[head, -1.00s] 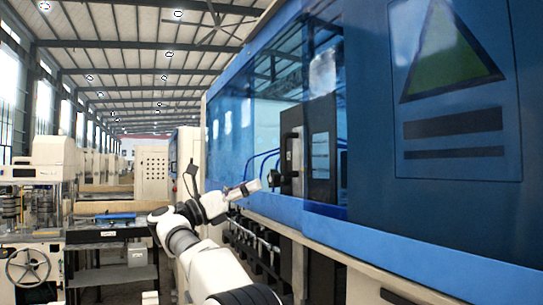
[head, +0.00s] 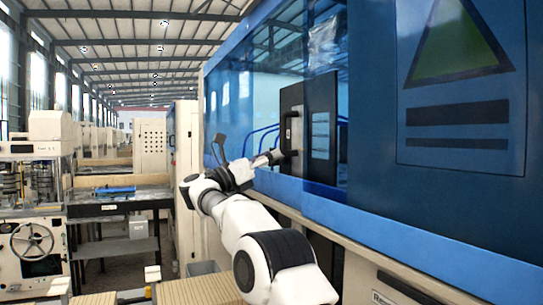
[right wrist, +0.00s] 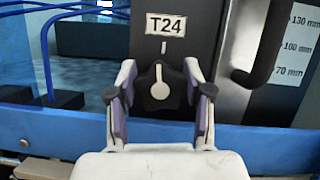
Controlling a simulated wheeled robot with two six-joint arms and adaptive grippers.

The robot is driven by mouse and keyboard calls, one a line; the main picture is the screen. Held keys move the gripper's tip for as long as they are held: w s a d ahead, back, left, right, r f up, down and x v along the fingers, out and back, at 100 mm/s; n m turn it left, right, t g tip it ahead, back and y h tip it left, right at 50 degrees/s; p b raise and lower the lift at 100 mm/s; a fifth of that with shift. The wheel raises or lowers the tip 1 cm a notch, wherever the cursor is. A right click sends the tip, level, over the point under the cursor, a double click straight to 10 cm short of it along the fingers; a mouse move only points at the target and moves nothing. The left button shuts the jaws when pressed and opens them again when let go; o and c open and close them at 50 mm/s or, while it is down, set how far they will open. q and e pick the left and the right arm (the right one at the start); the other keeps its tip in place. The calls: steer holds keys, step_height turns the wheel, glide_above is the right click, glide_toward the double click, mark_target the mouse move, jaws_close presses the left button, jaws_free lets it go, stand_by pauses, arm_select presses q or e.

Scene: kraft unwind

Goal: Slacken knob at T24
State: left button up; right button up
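The black knob (right wrist: 160,86) with a white pointer mark sits on a dark panel below the label T24 (right wrist: 166,24) in the right wrist view. The pointer stands near upright. My right gripper (right wrist: 160,72) has its two purple-padded fingers apart, one on each side of the knob. I cannot tell whether the pads touch it. In the head view my right gripper (head: 268,158) reaches to the dark panel (head: 318,125) in the machine's opening, and the knob is hidden there. My left gripper is not in view.
A black handle (right wrist: 262,50) and a millimetre scale (right wrist: 293,45) are right of the knob. Blue cables (right wrist: 48,50) hang at left. The machine's blue lower edge (head: 390,232) runs below the opening. A dark workbench (head: 118,200) stands at left.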

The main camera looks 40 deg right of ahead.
steer(key=shift+f+b, duration=0.15)
steer(key=shift+b, duration=0.2)
steer(key=n+t+b, duration=0.1)
steer(key=n+b, duration=0.1)
steer(key=n, duration=0.1)
steer(key=shift+f+t+b, duration=0.15)
steer(key=shift+t+b, duration=0.15)
steer(key=n, duration=0.1)
steer(key=n+t, duration=0.1)
steer(key=n, duration=0.1)
steer(key=shift+w+r+b, duration=0.1)
steer(key=shift+r+b, duration=0.1)
steer(key=shift+b, duration=0.1)
steer(key=shift+r+t, duration=0.1)
steer(key=shift+t, duration=0.2)
steer(key=o, duration=0.9)
steer(key=shift+o, duration=1.3)
steer(key=shift+d, duration=0.3)
